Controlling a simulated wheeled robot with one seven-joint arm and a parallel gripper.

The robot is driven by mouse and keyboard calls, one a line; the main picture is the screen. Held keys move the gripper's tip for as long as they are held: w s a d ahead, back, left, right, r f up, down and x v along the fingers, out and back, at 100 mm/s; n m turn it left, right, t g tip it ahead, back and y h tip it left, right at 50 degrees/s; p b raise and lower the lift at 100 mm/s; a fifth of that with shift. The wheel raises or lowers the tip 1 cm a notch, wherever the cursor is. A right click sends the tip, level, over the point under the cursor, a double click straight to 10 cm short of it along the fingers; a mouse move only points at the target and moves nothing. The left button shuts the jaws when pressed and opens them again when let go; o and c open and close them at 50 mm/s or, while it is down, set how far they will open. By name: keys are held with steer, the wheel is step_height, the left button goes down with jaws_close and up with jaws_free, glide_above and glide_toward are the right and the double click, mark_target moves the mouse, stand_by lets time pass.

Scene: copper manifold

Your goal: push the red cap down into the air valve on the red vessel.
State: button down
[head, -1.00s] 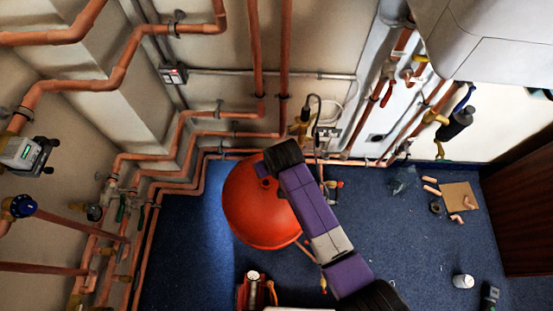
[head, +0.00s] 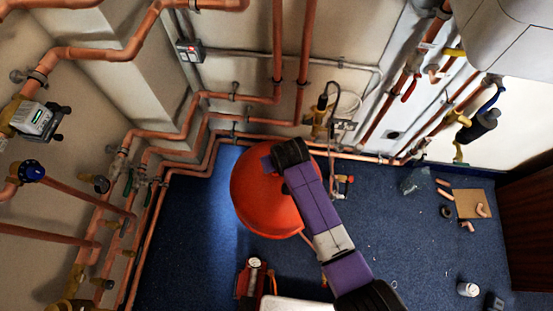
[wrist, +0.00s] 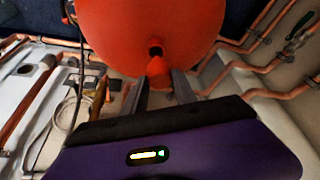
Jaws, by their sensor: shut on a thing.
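The red vessel (head: 262,215) is a large round red tank by the wall, and its red surface fills the top of the wrist view (wrist: 130,25). The air valve (wrist: 155,50) shows there as a small dark round opening in that surface. My gripper (wrist: 160,79) is shut on the small red cap (wrist: 158,68), which sits between the two grey fingertips. The cap appears just below the opening in the picture; I cannot tell whether it touches the valve. In the head view my arm hides the cap and the valve.
Copper pipes (head: 180,133) run along the wall behind and left of the vessel. A red-and-white item (head: 254,278) stands on the blue carpet in front. Cardboard (head: 471,204) with pipe pieces lies at right. Open carpet (head: 400,240) lies right of my arm.

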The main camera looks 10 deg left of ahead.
steer(key=shift+f, duration=0.1)
stand_by(0.3)
steer(key=shift+f+b, duration=1.15)
steer(key=shift+f, duration=0.15)
steer(key=shift+f+b, duration=0.4)
steer(key=shift+f, duration=0.35)
stand_by(0.6)
steer(key=c, duration=0.9)
jaws_free()
steer(key=p+v, duration=0.1)
steer(key=v, duration=0.6)
steer(key=shift+s+r, duration=0.2)
steer(key=shift+r, duration=0.15)
